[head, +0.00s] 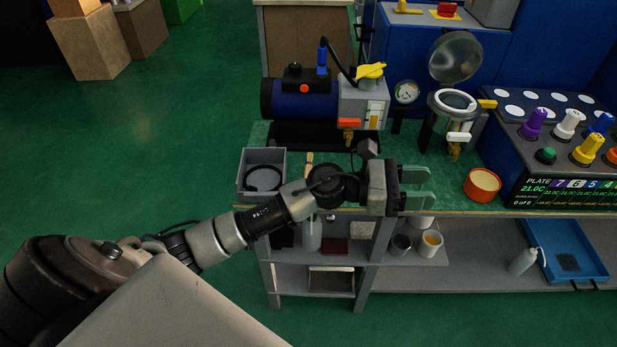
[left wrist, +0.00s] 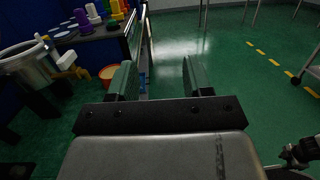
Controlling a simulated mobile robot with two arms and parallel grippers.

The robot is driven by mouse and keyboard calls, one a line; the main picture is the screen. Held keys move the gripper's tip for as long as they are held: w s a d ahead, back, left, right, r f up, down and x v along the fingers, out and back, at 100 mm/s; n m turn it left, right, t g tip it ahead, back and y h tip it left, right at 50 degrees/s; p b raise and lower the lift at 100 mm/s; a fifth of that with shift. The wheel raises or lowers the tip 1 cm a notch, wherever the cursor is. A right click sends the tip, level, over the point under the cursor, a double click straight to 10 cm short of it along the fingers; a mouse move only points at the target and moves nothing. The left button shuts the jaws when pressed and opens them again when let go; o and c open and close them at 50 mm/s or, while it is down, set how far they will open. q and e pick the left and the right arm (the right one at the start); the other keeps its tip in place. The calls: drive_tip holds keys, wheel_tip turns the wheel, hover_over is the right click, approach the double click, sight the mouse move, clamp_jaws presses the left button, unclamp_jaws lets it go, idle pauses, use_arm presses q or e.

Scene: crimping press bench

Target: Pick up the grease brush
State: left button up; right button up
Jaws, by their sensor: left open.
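A thin tan handle (head: 309,159), which looks like the grease brush, stands on the green bench top just right of a grey box. Its lower part is hidden behind my left arm, so I cannot tell what it rests in. My left gripper (head: 420,188) is open and empty, near the bench's front edge, to the right of the handle and pointing right. In the left wrist view its two green fingers (left wrist: 158,80) are apart with nothing between them. No brush is recognisable in that view. My right gripper is not recognisable in either view.
The grey box (head: 263,189) holds a dark ring. A blue pump-like machine (head: 305,101) stands behind. An orange cup (head: 482,185) stands right of my gripper, also in the wrist view (left wrist: 108,73). A glass-lidded pot (head: 452,104) is behind. Shelves with cups lie below.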

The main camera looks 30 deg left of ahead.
use_arm(q)
wheel_tip(320, 180, down, 3)
drive_tip(key=a+m+g+y, duration=0.2)
drive_tip(key=m+g+y, duration=0.3)
drive_tip(key=m, duration=0.5)
drive_tip(key=m+g+y, duration=0.4)
drive_tip(key=m+y, duration=0.4)
drive_tip(key=y, duration=0.4)
hover_over(307, 175)
drive_tip(key=d, duration=0.1)
drive_tip(key=f, duration=0.5)
drive_tip(key=shift+s+d+f, duration=0.15)
drive_tip(key=shift+s+f, duration=0.2)
drive_tip(key=shift+f, duration=0.05)
drive_tip(key=f, duration=0.5)
drive_tip(key=shift+a+f, duration=0.1)
drive_tip(key=shift+a, duration=0.25)
clamp_jaws()
